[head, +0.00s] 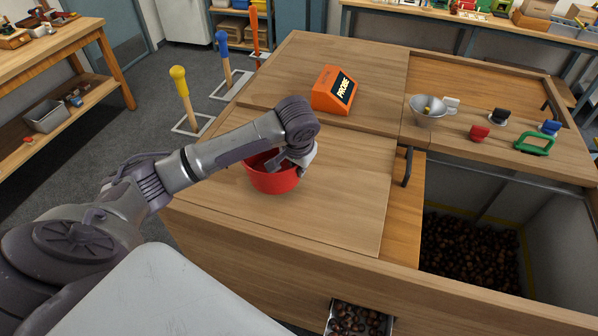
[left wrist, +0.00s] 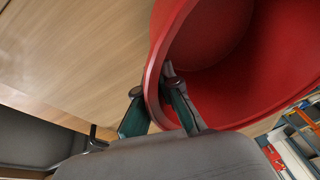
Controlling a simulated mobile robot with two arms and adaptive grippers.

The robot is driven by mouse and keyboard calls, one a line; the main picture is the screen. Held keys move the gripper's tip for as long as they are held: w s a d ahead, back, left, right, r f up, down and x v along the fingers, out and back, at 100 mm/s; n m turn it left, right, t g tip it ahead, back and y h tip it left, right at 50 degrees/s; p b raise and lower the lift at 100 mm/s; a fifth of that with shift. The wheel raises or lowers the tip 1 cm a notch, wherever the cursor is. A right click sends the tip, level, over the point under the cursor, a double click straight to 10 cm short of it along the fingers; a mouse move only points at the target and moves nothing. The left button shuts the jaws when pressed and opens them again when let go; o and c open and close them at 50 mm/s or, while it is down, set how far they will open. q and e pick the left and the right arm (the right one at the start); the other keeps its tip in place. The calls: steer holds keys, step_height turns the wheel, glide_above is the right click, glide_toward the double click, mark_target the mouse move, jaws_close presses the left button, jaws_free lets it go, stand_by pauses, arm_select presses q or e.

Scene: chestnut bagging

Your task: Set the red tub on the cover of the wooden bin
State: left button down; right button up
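The red tub (head: 272,182) is upright at the left part of the wooden bin's cover (head: 335,205), a flat wooden panel. I cannot tell whether its base touches the panel or hangs just above it. My left gripper (head: 296,163) is at the tub's rim. In the left wrist view its fingers (left wrist: 152,88) straddle the wall of the tub (left wrist: 205,60), one inside and one outside, and look shut on it. The inside of the tub that shows is empty. My right gripper is in neither view.
An orange PROBE box (head: 334,90) stands behind the tub. A metal funnel (head: 427,110) and small red, blue, black and green items lie at the right. The bin's open bay (head: 470,250) holds chestnuts, and a small chestnut tray (head: 358,320) is in front. A dark handle (head: 407,166) stands near the panel.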

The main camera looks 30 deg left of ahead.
arm_select(q)
step_height(320, 180, down, 2)
steer(key=shift+f+p, duration=0.1)
steer(key=shift+p, duration=0.3)
steer(key=shift+f, duration=0.3)
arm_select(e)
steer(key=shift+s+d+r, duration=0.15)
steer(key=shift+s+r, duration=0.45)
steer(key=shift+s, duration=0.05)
arm_select(q)
steer(key=c, duration=1.3)
jaws_free()
steer(key=shift+f, duration=0.1)
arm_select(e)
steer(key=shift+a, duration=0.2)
